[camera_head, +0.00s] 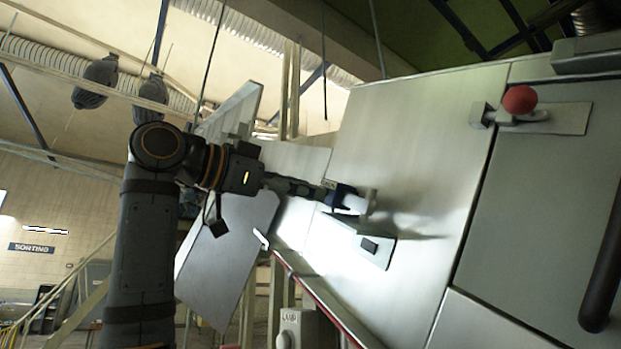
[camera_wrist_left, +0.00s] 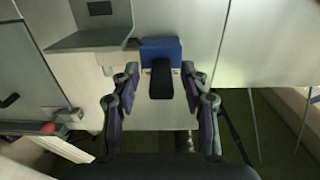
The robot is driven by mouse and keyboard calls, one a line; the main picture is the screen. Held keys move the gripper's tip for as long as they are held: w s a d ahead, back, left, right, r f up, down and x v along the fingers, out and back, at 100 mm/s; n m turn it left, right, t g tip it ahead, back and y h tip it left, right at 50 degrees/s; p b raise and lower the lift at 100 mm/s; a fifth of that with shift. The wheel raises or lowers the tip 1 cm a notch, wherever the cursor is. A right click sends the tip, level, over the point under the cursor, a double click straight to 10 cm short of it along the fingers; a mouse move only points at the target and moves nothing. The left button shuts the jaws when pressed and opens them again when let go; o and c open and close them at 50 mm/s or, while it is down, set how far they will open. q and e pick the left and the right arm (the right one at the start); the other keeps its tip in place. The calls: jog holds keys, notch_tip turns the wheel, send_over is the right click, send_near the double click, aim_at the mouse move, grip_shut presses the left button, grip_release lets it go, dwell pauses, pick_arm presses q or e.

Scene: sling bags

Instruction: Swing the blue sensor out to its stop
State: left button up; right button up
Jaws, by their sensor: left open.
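My right gripper is not in view.
A red ball knob (camera_head: 519,100) on a latch is at the upper right. A dark bar handle (camera_head: 607,275) is at the right edge. A tilted metal flap (camera_head: 225,260) hangs below my left arm.

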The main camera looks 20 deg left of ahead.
pick_arm(q)
jog(key=shift+x, duration=0.9)
jog(key=shift+s+a, duration=0.2)
jog(key=shift+a, duration=0.1)
jog(key=shift+w+d, duration=0.15)
grip_shut()
